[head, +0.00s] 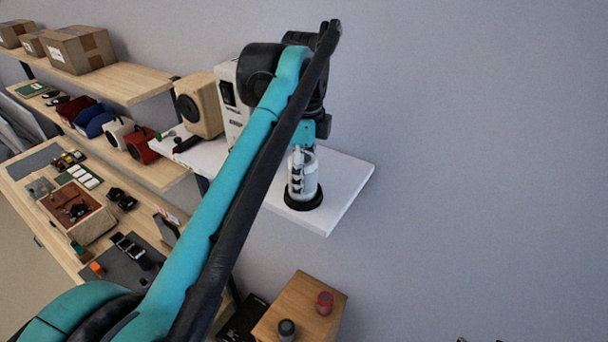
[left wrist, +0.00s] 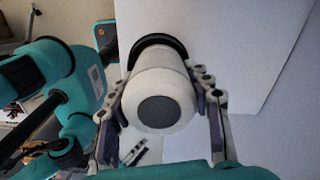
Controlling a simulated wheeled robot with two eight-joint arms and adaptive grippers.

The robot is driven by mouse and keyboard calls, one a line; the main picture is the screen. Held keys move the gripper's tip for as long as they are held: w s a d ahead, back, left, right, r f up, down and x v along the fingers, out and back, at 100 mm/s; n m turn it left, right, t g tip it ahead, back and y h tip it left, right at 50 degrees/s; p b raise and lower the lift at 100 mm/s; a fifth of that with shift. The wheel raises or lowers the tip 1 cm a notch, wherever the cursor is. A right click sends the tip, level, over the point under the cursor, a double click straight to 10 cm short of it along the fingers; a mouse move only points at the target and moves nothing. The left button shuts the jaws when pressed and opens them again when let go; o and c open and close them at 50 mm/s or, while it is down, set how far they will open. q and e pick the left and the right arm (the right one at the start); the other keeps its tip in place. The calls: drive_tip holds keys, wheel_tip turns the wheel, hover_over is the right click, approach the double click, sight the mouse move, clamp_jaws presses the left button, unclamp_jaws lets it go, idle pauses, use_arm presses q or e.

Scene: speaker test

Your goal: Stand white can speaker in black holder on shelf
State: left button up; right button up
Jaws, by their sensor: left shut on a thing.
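The white can speaker (head: 309,184) stands upright near the front edge of the white shelf (head: 345,182). Its lower end meets the black round holder (head: 304,202) in the head view. I cannot tell whether it is fully seated. In the left wrist view the speaker (left wrist: 147,80) shows its grey round top, with the black holder (left wrist: 158,40) at its far end. My left gripper (head: 298,165) reaches down from above and is shut on the speaker; its fingers lie on both sides of the can in the left wrist view (left wrist: 160,100). My right gripper is not in view.
A beige speaker box (head: 199,105) and a pale grey unit (head: 233,105) stand on the left, behind my arm. Wooden shelves at left hold cartons (head: 80,48) and small goods. A wooden stand (head: 300,312) is below. The white shelf's right end is bare.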

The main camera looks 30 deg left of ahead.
use_arm(q)
drive_tip(key=shift+d, duration=0.1)
drive_tip(key=shift+s+f, duration=0.15)
drive_tip(key=shift+f, duration=0.1)
drive_tip(key=o, duration=1.4)
drive_tip(key=shift+r, duration=0.25)
wheel_tip(320, 180, up, 12)
drive_tip(key=shift+r, duration=0.1)
